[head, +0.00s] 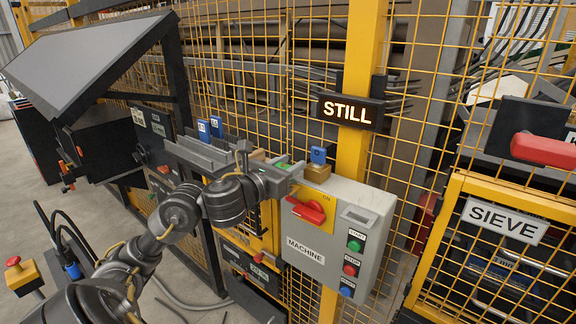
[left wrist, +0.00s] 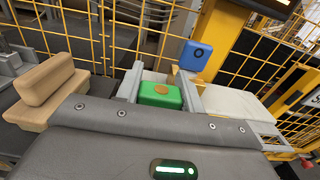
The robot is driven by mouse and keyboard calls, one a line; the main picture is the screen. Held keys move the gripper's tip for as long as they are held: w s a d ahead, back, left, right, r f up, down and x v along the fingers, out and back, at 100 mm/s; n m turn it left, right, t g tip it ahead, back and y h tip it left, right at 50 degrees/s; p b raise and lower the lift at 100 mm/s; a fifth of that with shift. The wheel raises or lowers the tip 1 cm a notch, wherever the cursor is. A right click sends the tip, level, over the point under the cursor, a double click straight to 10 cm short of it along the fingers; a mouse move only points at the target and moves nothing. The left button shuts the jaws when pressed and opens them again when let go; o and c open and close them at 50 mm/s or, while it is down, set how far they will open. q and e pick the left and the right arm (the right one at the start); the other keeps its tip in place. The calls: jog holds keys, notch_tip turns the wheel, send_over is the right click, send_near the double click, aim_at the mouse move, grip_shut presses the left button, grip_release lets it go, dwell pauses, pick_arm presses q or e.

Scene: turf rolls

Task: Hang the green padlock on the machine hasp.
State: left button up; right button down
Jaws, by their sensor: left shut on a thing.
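The green padlock (left wrist: 160,95) shows in the left wrist view between the two fingers of my left gripper (left wrist: 162,88). A round brass-coloured spot is on its near face; its shackle is not clear. In the head view my left gripper (head: 282,172) is shut on it, and only a bit of the green padlock (head: 283,166) shows. The gripper is just above and left of the top of the grey MACHINE box (head: 335,232). On that box a red handle (head: 306,211) sits on a yellow plate; I cannot make out the hasp itself. My right gripper is out of view.
A blue-topped brass block (head: 318,156) stands at the box's top edge, close to the gripper. Yellow mesh fencing and a post with a STILL sign (head: 347,110) stand behind. A SIEVE gate (head: 502,219) is at right, a tilted grey panel (head: 90,62) at upper left.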

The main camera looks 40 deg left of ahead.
pick_arm(q)
jog(key=shift+f+b, duration=0.4)
jog(key=shift+f, duration=0.05)
jog(key=o, duration=1.2)
